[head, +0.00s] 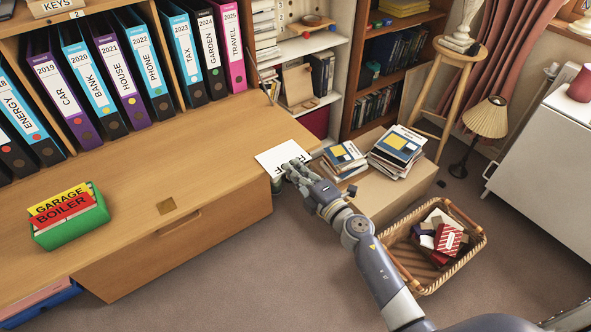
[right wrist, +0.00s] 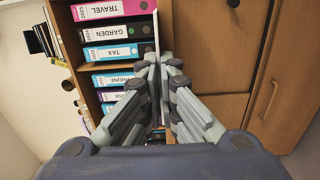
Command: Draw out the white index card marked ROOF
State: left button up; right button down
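The white card (head: 276,154) shows in the head view at the right end of the wooden bureau, its black lettering partly hidden by my fingers. It looks roughly level. My right gripper (head: 297,170) is closed on its near edge. In the right wrist view the card (right wrist: 157,45) is a thin white strip seen edge-on, between the fingertips of the right gripper (right wrist: 160,72). A green box (head: 72,226) on the bureau's left holds a yellow GARAGE card (head: 58,198) and a red BOILER card (head: 64,208). My left gripper is not in view.
Labelled binders (head: 110,75) line the shelf behind the bureau top (head: 190,180), whose middle is clear. Books (head: 398,148) are stacked on a low box (head: 385,202) beside my right arm. A wicker basket (head: 470,238) with small boxes stands on the floor.

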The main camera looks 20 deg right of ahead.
jog(key=shift+s, duration=0.1)
jog(key=shift+p+v, duration=0.3)
jog(key=shift+v, duration=2.65)
